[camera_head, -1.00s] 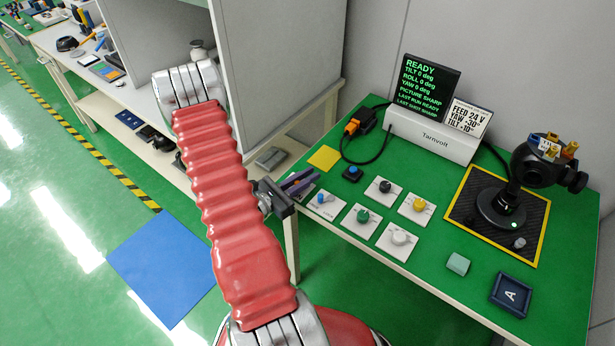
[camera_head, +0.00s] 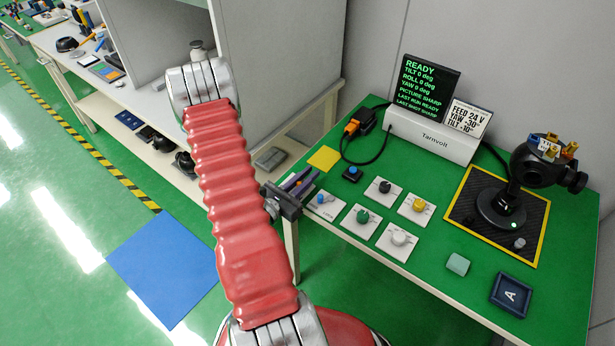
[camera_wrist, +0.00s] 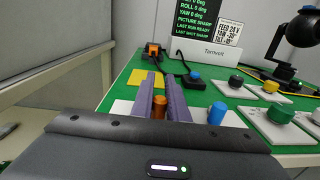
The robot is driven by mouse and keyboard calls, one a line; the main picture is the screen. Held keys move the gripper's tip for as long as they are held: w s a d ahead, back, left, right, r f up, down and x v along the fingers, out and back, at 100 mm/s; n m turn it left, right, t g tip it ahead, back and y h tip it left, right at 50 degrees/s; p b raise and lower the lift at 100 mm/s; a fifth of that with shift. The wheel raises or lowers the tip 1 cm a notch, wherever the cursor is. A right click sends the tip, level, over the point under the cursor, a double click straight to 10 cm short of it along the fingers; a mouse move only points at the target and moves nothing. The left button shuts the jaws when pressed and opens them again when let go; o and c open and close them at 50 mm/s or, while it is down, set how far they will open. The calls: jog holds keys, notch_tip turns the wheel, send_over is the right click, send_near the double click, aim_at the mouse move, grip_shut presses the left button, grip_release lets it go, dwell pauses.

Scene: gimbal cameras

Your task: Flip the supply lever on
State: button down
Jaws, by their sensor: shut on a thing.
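My gripper (camera_head: 303,182) has purple fingers and is at the left edge of the green table. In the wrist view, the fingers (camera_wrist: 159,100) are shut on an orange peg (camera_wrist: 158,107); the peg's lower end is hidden. An orange-and-black box (camera_head: 352,126) with a black cable stands at the back left of the table; it also shows in the wrist view (camera_wrist: 153,49), beyond the fingers and apart from them. The cable runs to the white Tarnvolt unit (camera_head: 430,138), whose screen (camera_head: 428,88) reads READY with tilt, roll and yaw at 0. I cannot make out which part is the supply lever.
White plates with a blue knob (camera_head: 322,198), green knob (camera_head: 363,216), black knob (camera_head: 385,186), yellow knob (camera_head: 418,205) and white knob (camera_head: 399,238) crowd the table's left half. A gimbal camera (camera_head: 540,165) stands on the right. A grey cabinet (camera_head: 280,65) rises at left.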

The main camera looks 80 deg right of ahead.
jog(key=c, duration=1.7)
grip_release()
jog(key=shift+w+a, duration=0.1)
jog(key=shift+a, duration=0.05)
jog(key=shift+v, duration=6.75)
jog(key=shift+f, duration=0.1)
